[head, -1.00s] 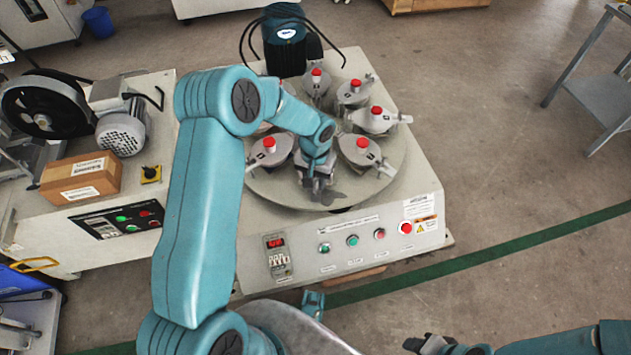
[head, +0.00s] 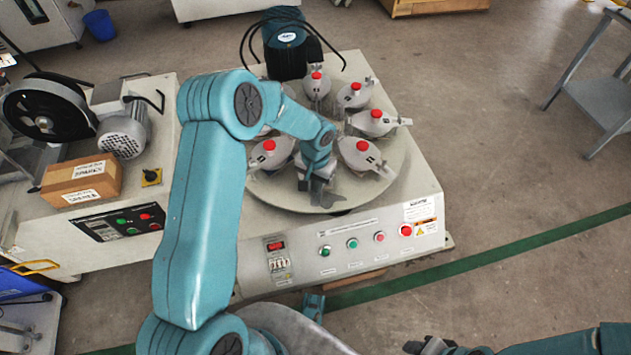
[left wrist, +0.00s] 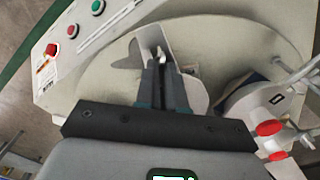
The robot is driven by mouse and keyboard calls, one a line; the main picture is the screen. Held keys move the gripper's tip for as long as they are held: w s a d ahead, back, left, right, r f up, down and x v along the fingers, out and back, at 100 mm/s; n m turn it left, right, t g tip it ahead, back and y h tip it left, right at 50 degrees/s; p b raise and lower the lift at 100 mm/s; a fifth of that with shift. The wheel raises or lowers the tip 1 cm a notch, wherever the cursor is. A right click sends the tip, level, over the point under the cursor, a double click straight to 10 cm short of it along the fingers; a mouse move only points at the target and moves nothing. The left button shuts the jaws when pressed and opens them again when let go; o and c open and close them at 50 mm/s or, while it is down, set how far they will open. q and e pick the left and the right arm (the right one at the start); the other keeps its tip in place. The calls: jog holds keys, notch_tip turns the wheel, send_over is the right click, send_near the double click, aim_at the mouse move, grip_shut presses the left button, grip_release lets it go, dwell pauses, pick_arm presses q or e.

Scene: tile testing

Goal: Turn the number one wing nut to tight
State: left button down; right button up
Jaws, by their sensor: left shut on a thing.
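The round plate (head: 262,193) of the testing machine carries a ring of grey clamps with red knobs. My left gripper (head: 318,187) reaches down over the clamp at the front of the plate. In the left wrist view its fingers (left wrist: 166,78) are shut on a grey wing nut (left wrist: 128,57), with one wing sticking out to the left and a pale part showing past the fingertips. My left forearm and gripper hide most of this clamp, and its number cannot be read. My right gripper (head: 428,345) is low at the bottom edge, away from the machine; its jaw opening is unclear.
Neighbouring clamps stand close by, left (head: 270,150) and right (head: 362,152) of the gripper. A motor (head: 286,45) rises behind the plate. The front panel has buttons (head: 352,244). A second machine with a cardboard box (head: 82,183) stands left; a grey side table (head: 600,100) stands right.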

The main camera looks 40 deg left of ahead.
pick_arm(q)
jog(key=m+p, duration=0.1)
jog(key=m, duration=0.5)
jog(key=shift+r+p, duration=0.1)
jog(key=shift+p, duration=0.3)
jog(key=m+p, duration=0.1)
jog(key=m, duration=0.5)
jog(key=shift+w+p, duration=0.1)
jog(key=shift+p, duration=0.3)
jog(key=shift+m, duration=0.4)
jog(key=c, duration=1.2)
grip_release()
jog(key=shift+c, duration=0.2)
notch_tip(320, 180, up, 16)
jog(key=p, duration=0.4)
